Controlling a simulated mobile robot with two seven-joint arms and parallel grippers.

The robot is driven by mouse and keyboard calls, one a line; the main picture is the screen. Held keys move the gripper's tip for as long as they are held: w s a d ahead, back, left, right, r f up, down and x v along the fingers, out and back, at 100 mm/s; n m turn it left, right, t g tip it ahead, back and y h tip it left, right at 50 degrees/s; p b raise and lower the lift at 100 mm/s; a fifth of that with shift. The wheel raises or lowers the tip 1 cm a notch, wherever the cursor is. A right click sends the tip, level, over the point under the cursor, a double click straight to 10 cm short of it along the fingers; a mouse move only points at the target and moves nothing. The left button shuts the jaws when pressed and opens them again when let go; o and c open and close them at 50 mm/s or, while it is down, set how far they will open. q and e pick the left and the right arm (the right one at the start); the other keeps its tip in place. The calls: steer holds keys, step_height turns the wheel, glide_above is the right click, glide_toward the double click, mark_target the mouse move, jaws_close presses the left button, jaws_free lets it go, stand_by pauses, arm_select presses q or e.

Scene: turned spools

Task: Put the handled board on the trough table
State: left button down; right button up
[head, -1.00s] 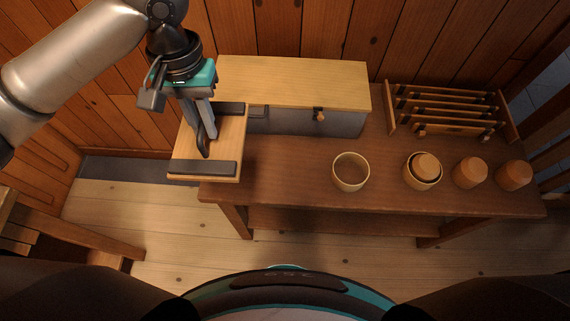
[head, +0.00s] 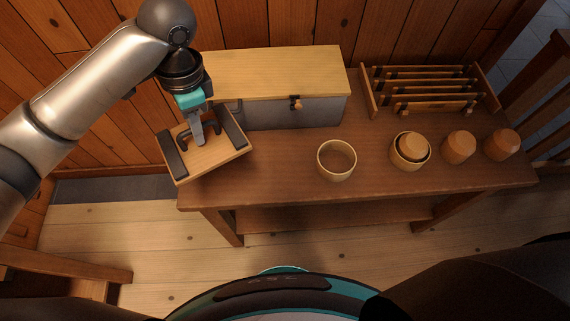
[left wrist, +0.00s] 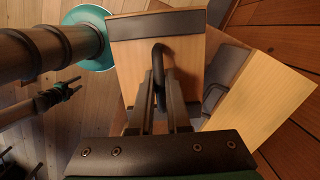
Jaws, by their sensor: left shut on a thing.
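The handled board (head: 211,158) is a light wooden panel with a dark strip along two opposite ends and a dark arched handle in the middle. My left gripper (head: 199,138) is shut on that handle and holds the board over the left end of the brown table (head: 275,177). In the left wrist view the board (left wrist: 190,62) hangs beyond the fingers (left wrist: 160,100), which close around the handle. Whether the board touches the table cannot be told.
A grey box with a pale wooden lid (head: 280,72) stands behind the board. Another wooden piece (head: 65,262) stands at lower left.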

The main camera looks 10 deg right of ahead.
arm_select(q)
steer(key=w+r+m, duration=0.1)
steer(key=w+m, duration=0.1)
steer(key=m, duration=0.1)
steer(key=w+r+m, duration=0.1)
steer(key=m, duration=0.1)
steer(key=shift+d+r+t, duration=0.3)
steer(key=shift+d+r, duration=0.05)
steer(key=shift+d, duration=0.05)
steer(key=b, duration=0.5)
glide_above(222, 170)
steer(key=f, duration=1.6)
steer(key=shift+w+d, duration=0.1)
steer(key=shift+d, duration=0.2)
step_height(222, 170, down, 4)
steer(key=shift+r+b, duration=0.1)
steer(key=shift+b, duration=0.45)
steer(key=shift+f, duration=0.2)
steer(key=c, duration=1.3)
jaws_free()
steer(key=shift+f, duration=0.1)
steer(key=o, duration=0.4)
